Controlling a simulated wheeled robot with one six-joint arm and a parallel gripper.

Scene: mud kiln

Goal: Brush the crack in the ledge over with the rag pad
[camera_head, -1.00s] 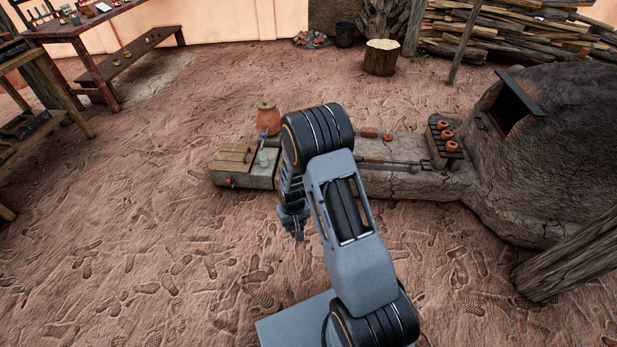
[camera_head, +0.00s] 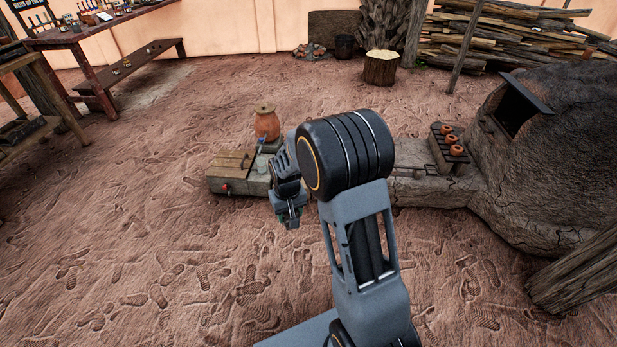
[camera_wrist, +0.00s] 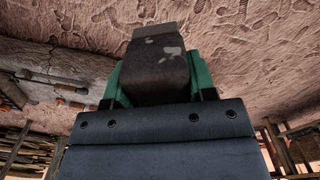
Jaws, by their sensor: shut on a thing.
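My gripper (camera_head: 289,217) hangs in front of the ledge (camera_head: 432,192), to the left of my arm's big joint. In the wrist view its green fingers (camera_wrist: 158,82) are shut on a dark, blocky pad with pale patches, which I take for the rag pad (camera_wrist: 160,58). The pad is held in the air, apart from the ledge. The ledge also shows at the left in the wrist view (camera_wrist: 45,62), with dark lines in its face; I cannot tell which is the crack. My arm hides the middle of the ledge in the head view.
A wooden-lidded box (camera_head: 232,172) and a lidded clay jar (camera_head: 266,124) stand at the ledge's left end. A rack of small orange pots (camera_head: 447,150) stands at its right, beside the domed mud kiln (camera_head: 558,150). The trodden ground (camera_head: 140,260) in front is clear.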

